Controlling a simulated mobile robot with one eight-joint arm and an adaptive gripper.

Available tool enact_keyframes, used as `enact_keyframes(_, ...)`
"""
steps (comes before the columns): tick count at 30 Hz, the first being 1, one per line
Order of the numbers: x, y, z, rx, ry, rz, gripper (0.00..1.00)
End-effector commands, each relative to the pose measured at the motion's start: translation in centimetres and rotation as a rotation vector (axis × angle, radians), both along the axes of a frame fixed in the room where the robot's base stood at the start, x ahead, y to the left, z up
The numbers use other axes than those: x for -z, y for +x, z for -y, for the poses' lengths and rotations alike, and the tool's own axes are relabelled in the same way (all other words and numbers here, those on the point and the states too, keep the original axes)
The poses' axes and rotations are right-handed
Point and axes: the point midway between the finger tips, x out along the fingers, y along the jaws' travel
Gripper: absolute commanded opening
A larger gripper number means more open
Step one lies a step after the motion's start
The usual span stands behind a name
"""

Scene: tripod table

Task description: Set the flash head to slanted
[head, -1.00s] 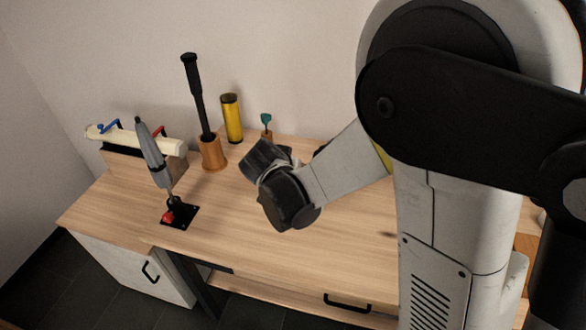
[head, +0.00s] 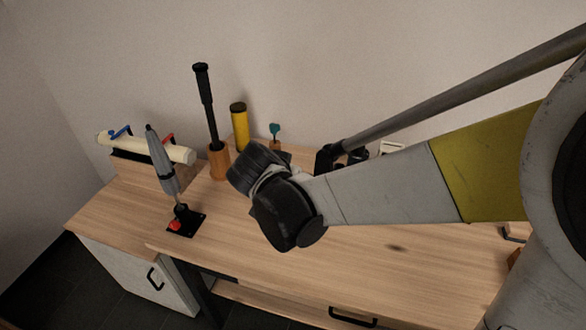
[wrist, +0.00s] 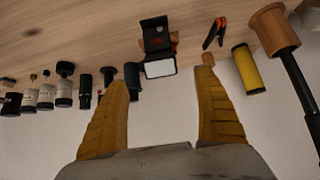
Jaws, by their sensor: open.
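The flash shows in the wrist view as a black body (wrist: 155,28) on the wooden table, with a head (wrist: 160,68) that has a pale, lit-looking front panel. The exact angle of the head is hard to tell. My gripper (wrist: 163,75) is open and empty, with its two yellow fingers wide apart. In the wrist view the flash head lies between and beyond the fingertips, apart from them. In the head view my gripper (head: 254,168) is over the table and its fingers are hidden. I cannot make out the flash there.
A yellow cylinder (wrist: 246,70) and a wooden holder (head: 219,162) with a black rod (head: 206,105) stand beside the flash. Several bottles (wrist: 45,93) line the other side. An orange-black clamp (wrist: 214,33) lies near. A grey tool (head: 162,160) stands on a black plate. The front tabletop is mostly clear.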

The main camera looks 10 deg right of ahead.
Motion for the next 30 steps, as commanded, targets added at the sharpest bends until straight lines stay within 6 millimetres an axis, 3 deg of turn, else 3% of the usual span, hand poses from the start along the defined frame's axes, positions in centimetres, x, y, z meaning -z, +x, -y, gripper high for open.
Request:
enact_keyframes(7, -2.3, -2.0, -1.3, -0.001, 0.001, 0.0, 0.79)
enact_keyframes(21, -2.8, -2.8, -0.7, -0.016, 0.002, -0.019, 0.79)
enact_keyframes(26, -3.5, -6.0, 2.2, -0.115, 0.015, -0.111, 0.79)
enact_keyframes(30, -4.1, -10.6, 4.7, -0.266, 0.042, -0.184, 0.79)
